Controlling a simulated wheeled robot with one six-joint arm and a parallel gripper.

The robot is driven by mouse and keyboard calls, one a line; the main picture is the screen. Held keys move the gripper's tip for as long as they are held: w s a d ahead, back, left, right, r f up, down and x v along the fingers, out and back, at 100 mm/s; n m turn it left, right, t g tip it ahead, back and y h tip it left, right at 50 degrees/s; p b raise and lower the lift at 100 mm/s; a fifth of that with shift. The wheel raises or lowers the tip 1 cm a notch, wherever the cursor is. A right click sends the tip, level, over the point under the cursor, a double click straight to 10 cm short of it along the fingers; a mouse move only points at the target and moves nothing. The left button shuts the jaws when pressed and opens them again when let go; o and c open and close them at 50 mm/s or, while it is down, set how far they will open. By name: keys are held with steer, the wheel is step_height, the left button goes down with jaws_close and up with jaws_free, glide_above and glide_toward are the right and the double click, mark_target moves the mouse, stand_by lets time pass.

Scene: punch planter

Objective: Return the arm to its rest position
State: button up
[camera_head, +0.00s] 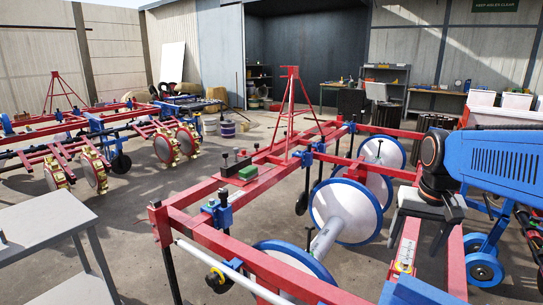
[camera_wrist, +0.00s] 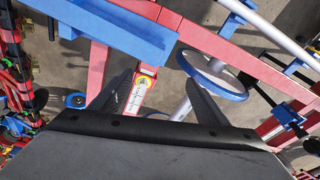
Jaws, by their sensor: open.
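My gripper (camera_head: 414,240) hangs at the right of the head view, below my blue and black arm. Its two dark fingers point down, spread apart with nothing between them. In the wrist view its fingers (camera_wrist: 160,88) stand apart on either side of a red beam and floor. I cannot tell the exact gap between the fingers and the frame.
A white wheel with blue rims (camera_head: 345,212) stands left of my gripper. A green block (camera_head: 248,173) lies on the frame's red plate. A grey table (camera_head: 40,228) is at the near left. A second red implement (camera_head: 90,140) stands farther left. Open concrete floor lies between.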

steer(key=s+a+f+n+t, duration=0.1)
steer(key=s+a+f+n, duration=0.1)
steer(key=s, duration=0.5)
steer(key=s+a+f+n+t, duration=0.1)
steer(key=s+a+f, duration=0.2)
steer(key=s, duration=0.4)
steer(key=shift+s+a+f+n+t, duration=0.25)
steer(key=shift+f+n+t, duration=0.15)
steer(key=shift+f, duration=0.15)
